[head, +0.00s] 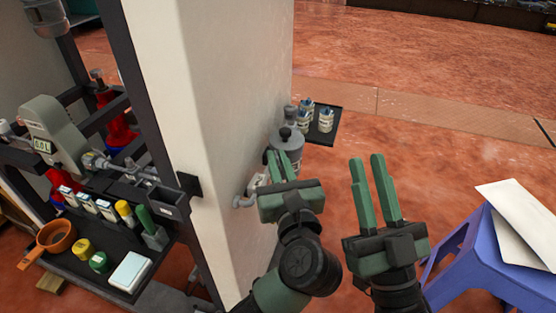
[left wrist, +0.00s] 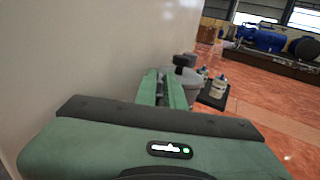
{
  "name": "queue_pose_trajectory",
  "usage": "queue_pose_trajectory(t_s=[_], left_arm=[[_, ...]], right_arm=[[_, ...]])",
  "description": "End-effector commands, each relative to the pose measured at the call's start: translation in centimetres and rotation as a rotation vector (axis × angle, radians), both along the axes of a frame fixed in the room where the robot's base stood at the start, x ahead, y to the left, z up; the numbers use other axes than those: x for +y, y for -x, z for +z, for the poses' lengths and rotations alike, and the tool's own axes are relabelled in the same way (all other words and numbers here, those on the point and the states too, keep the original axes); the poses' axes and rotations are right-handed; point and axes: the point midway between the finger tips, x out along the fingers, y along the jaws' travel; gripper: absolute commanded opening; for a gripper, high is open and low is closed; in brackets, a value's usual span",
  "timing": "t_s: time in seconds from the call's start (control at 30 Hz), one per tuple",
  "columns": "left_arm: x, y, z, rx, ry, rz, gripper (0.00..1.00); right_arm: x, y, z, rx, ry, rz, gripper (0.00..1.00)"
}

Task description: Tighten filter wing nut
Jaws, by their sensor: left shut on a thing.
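The grey filter housing (head: 289,150) with a black knob (head: 285,133) on top stands against the pale wall panel. The housing also shows in the left wrist view (left wrist: 190,80), just beyond the fingertips. My left gripper (head: 282,165) is in front of the housing, its fingers pointing at it and shut on a small grey piece (left wrist: 161,88). That piece is mostly hidden between the fingers; it appears to be the filter wing nut, though its wings cannot be made out. My right gripper (head: 370,160) is open and empty, with its fingers pointing up, to the right of the left one.
A dark shelf (head: 316,139) with several small bottles is behind the housing. The pale panel (head: 205,110) is close on the left. A dark tray (head: 75,262) with bottles and an orange pan is further left. A blue stool (head: 478,255) with papers stands right.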

Motion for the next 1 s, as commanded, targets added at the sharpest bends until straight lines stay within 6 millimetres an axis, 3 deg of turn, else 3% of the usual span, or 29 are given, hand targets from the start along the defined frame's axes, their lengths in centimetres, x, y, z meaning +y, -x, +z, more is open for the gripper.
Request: queue_pose_trajectory(t_s=[0.17,0.33,0.53,0.77,1.0], left_arm=[[0.2,-0.1,0.0,0.006,-0.004,-0.050,0.00],[0.3,-0.1,0.0,0.007,-0.004,-0.120,0.00],[0.5,-0.1,0.0,0.007,-0.005,-0.191,0.00],[0.5,-0.1,0.0,0.005,-0.005,-0.264,0.00],[0.6,-0.1,0.0,0.004,-0.007,-0.334,0.00]], right_arm=[[0.2,-1.7,-2.2,0.159,0.043,-0.007,0.21],[0.1,-3.5,-5.9,0.372,0.105,-0.021,0.21],[-0.4,-4.2,-10.7,0.620,0.172,-0.035,0.21],[-1.5,-3.2,-16.4,0.909,0.244,-0.051,0.21],[-3.1,0.0,-21.7,1.213,0.315,-0.067,0.21]])
